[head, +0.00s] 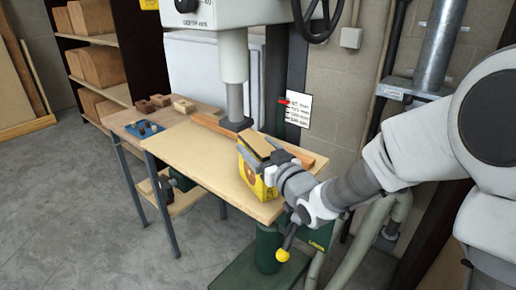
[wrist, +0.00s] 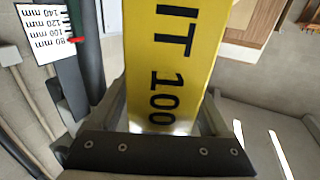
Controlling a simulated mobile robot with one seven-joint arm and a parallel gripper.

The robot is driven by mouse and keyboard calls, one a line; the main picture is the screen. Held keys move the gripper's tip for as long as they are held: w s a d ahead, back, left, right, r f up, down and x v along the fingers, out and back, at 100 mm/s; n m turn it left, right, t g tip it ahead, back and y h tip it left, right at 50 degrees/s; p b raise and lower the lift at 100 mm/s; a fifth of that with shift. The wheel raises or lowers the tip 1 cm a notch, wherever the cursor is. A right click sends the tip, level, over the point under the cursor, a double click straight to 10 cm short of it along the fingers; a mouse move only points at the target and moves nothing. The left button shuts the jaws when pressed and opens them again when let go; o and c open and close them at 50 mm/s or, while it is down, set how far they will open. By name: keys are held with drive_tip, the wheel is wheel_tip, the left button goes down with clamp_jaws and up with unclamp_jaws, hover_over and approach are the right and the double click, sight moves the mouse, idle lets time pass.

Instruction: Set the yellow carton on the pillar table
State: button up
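The yellow carton (head: 252,172) is between the fingers of my gripper (head: 274,160), over the front right part of the pillar table. The pillar table (head: 200,165) has a pale wooden top beneath the drill press. In the wrist view the carton (wrist: 172,65) fills the middle, its black lettering showing, with a finger of my gripper (wrist: 168,115) against each side. The carton looks upright or slightly tilted. I cannot tell whether its base touches the tabletop; my gripper hides part of its right side.
A wooden strip (head: 215,126) lies along the table's back, below the press spindle (head: 235,60). A side bench (head: 150,118) with small wooden blocks (head: 183,104) adjoins at the left. The table's left and middle are bare. A scale card (head: 297,108) hangs behind.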

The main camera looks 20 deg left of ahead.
idle(0.3)
drive_tip(key=shift+r, duration=0.25)
drive_tip(key=shift+b+v, duration=1.65)
drive_tip(key=shift+v, duration=4.35)
